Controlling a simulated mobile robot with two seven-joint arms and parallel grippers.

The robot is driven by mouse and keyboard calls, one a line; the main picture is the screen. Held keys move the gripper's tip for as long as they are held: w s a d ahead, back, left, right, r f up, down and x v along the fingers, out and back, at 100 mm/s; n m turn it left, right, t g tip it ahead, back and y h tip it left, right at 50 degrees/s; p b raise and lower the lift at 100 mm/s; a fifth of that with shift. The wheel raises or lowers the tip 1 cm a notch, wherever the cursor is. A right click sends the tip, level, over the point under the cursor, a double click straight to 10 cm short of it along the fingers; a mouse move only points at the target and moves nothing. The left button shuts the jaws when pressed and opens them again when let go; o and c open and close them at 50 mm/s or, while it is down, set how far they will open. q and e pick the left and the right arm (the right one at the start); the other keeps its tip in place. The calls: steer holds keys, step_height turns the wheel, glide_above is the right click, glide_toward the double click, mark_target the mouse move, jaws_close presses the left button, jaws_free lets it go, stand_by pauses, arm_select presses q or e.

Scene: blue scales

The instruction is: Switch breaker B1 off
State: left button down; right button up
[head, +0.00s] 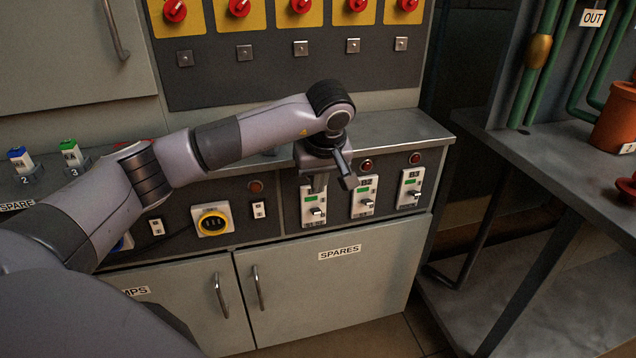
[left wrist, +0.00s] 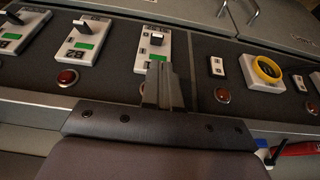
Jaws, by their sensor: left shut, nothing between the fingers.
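Breaker B1 (head: 313,208) is the leftmost of three white breakers on the dark sloped panel in the head view. Its green window shows, and its small lever sits low on the plate; my gripper hides its top part. In the left wrist view, turned upside down, B1 (left wrist: 143,54) is straight beyond my fingers, its lever standing out. My left gripper (head: 332,178) is shut and empty, in front of B1's upper part. Its fingertips (left wrist: 158,70) overlap B1's near edge in the wrist view; I cannot tell whether they touch. My right gripper is not in view.
Breakers B2 (head: 363,198) and B3 (head: 409,189) stand close on the right, with red lamps above. Left of B1 are a small switch (head: 259,209) and a yellow-ringed dial (head: 212,220). A cabinet door marked SPARES (head: 330,285) is below.

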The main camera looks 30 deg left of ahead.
mark_target(315, 211)
arm_select(q)
steer(key=b+x, duration=0.1)
steer(key=x, duration=0.5)
steer(key=shift+f, duration=0.1)
steer(key=shift+w+a+f, duration=0.15)
steer(key=shift+a+f, duration=0.05)
steer(key=shift+f, duration=0.35)
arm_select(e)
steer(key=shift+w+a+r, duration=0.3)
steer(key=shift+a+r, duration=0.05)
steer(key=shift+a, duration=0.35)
arm_select(q)
steer(key=shift+d, duration=0.1)
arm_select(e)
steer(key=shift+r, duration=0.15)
arm_select(q)
steer(key=shift+s+d+f, duration=0.15)
steer(key=shift+s+f, duration=0.05)
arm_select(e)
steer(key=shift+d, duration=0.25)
